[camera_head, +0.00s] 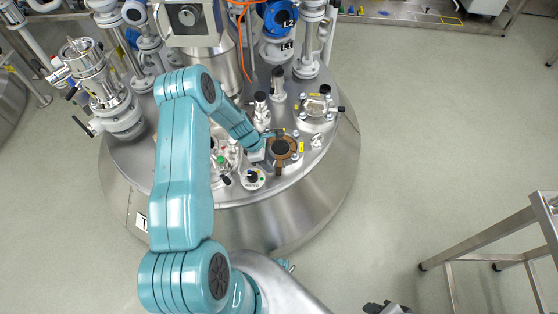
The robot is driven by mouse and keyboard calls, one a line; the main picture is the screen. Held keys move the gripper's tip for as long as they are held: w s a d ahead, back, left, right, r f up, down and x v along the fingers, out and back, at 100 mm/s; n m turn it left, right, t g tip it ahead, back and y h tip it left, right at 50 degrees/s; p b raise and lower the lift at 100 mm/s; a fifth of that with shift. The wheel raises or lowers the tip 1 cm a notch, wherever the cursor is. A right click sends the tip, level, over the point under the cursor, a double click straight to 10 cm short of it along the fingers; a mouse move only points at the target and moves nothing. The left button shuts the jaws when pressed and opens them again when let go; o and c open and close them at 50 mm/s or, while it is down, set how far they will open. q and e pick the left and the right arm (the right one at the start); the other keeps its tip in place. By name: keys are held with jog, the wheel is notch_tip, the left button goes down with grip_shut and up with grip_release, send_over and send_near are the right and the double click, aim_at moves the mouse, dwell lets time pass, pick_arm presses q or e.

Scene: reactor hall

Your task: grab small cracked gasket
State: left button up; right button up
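A round port with a rusty brown ring (295,150) and a dark centre sits on the front right of the steel vessel lid (232,190). The ring may be the small gasket, but I cannot make out a crack at this size. My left arm reaches up over the lid and then down to the right. My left gripper (262,150) is at the left edge of this port, close to or touching it. Its fingers are too small and covered to show whether they are open or hold anything. I cannot make out my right gripper.
A clamped port (317,107) stands behind the brown one, with short fittings (261,106) to its left. A tall valve assembly (98,85) stands at the lid's left, blue-topped instruments (279,20) at the back.

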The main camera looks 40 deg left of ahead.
aim_at(278, 169)
pick_arm(q)
jog(key=x, duration=0.4)
jog(key=shift+f+b, duration=0.25)
jog(key=shift+b, duration=0.05)
jog(key=c, duration=0.7)
